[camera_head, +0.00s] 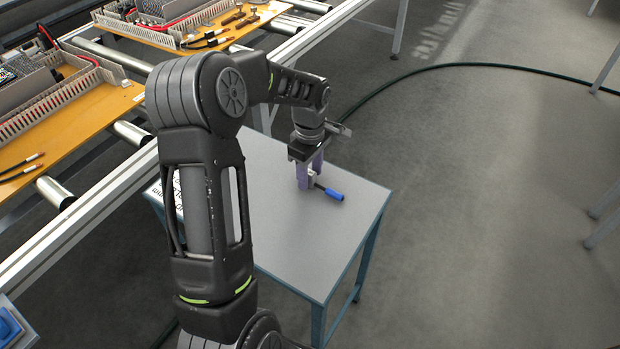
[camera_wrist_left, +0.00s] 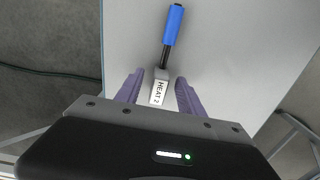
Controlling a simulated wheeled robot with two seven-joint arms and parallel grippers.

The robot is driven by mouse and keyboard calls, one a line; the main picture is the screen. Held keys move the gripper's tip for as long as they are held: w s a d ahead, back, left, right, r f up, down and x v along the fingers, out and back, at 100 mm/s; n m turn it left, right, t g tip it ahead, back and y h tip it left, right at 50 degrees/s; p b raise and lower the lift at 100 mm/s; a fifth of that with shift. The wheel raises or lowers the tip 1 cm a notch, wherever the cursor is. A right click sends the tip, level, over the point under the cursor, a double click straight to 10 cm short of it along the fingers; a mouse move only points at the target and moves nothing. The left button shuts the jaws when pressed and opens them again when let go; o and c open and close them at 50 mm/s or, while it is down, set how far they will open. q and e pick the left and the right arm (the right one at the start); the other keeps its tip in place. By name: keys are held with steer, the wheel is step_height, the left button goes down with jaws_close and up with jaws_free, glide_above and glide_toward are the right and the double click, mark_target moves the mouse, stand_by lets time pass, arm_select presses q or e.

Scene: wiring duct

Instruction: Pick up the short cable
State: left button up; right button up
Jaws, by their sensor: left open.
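The short cable (camera_head: 331,193) lies on the grey table top, with a blue end and a dark middle. In the left wrist view the cable (camera_wrist_left: 171,30) runs up from a light block labelled "HEAT 2" (camera_wrist_left: 158,90). My left gripper (camera_head: 310,180) points down at the table with its purple fingers open. In the left wrist view the fingers (camera_wrist_left: 159,92) stand apart on either side of the labelled block, with a gap on both sides. My right gripper is not in view.
The small table (camera_head: 290,240) is mostly bare, with a printed sheet (camera_head: 178,195) at its left edge. A roller conveyor (camera_head: 120,180) runs along the left with orange boards (camera_head: 75,105) carrying wiring ducts and cables. A dark hose (camera_head: 450,66) lies on the floor.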

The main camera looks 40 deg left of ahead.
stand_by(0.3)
arm_select(q)
jaws_close()
stand_by(0.3)
